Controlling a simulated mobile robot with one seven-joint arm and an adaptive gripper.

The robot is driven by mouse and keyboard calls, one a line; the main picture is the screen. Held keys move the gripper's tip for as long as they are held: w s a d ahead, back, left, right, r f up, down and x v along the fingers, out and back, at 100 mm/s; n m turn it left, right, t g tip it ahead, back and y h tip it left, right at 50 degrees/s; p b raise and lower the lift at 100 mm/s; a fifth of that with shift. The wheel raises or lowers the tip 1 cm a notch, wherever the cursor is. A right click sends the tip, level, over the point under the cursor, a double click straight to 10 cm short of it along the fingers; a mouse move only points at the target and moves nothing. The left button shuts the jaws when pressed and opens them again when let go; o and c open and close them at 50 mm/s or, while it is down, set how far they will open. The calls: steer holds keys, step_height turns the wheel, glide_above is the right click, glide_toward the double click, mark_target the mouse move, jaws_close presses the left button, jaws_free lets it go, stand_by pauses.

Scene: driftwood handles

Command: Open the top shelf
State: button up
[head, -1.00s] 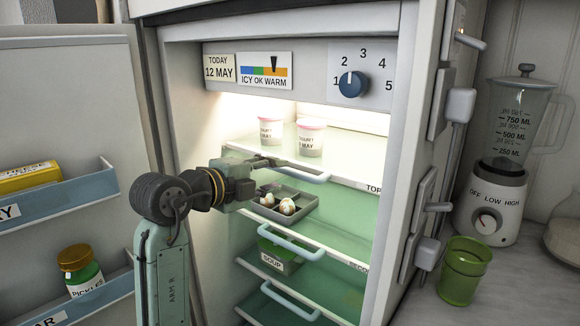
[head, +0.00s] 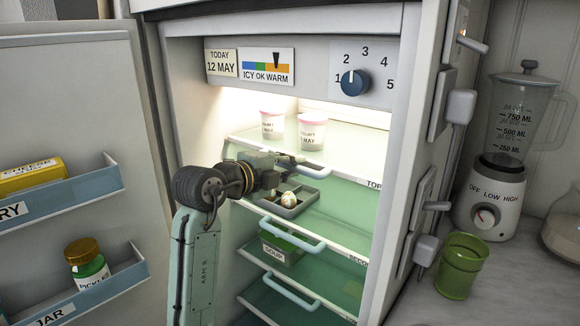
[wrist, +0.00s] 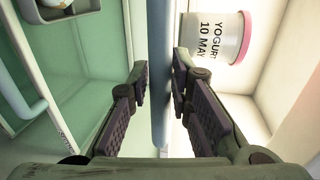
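The top shelf (head: 345,166) is a white-edged glass shelf in the open fridge, labelled TOP. Its pale blue bar handle (head: 316,173) is on the front edge. My gripper (head: 299,162) is at this handle, reaching in from the left. In the wrist view, the handle (wrist: 160,75) runs between the two dark finger pads (wrist: 161,82), which sit close against both sides of it. The gripper looks shut on the handle. Part of the handle's left side is hidden by the gripper in the head view. The shelf appears to sit in the fridge.
Two yogurt cups (head: 312,132) stand on the top shelf. A grey tray with eggs (head: 287,197) and a green soup tub (head: 280,250) are below. The open door (head: 75,100) is on the left. A blender (head: 497,160) and green cup (head: 461,266) stand on the right counter.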

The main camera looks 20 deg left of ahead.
jaws_close()
steer(key=shift+s+f, duration=0.1)
stand_by(0.5)
